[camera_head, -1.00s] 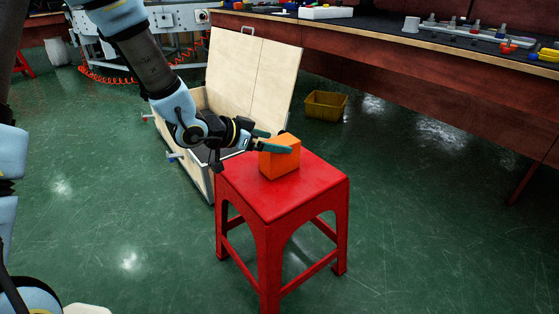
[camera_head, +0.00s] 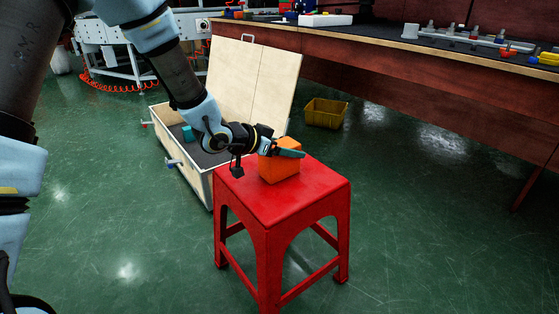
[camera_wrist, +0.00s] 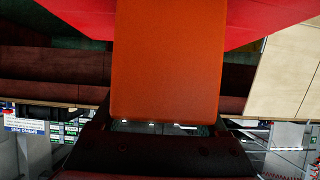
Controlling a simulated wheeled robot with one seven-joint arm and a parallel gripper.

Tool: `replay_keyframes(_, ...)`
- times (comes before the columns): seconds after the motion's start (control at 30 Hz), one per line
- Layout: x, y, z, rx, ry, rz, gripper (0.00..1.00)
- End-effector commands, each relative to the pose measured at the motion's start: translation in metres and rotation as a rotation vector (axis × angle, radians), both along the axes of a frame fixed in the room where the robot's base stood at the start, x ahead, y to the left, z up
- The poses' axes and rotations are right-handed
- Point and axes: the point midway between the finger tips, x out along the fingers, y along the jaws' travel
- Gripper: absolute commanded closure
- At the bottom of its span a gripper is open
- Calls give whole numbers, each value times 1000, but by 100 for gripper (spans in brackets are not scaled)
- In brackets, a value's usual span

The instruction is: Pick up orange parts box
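The orange parts box (camera_head: 279,168) stands upright on the red stool (camera_head: 318,194). My gripper (camera_head: 280,150) reaches in from the left at the box's upper part. One teal finger lies along the near side of the box; the other is mostly hidden behind it. In the wrist view the orange box (camera_wrist: 168,60) fills the middle, close against the dark gripper body. The box seems to rest on the stool.
Behind the stool is an open wooden crate (camera_head: 208,182) with its lid (camera_head: 252,85) raised and a small teal item (camera_head: 188,133) inside. A yellow bin (camera_head: 325,112) stands on the floor. A long workbench (camera_head: 430,85) runs along the back right. Floor at front right is clear.

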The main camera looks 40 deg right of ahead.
Motion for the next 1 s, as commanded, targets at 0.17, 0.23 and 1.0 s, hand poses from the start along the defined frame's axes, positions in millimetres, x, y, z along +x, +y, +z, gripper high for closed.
replay_keyframes(0.17, 0, 0, 0, 0, 0, 0, 45)
replay_keyframes(0.23, 0, 0, 0, 0, 0, 0, 53)
replay_keyframes(1.0, 0, 0, 11, -3, -1, 0, 100)
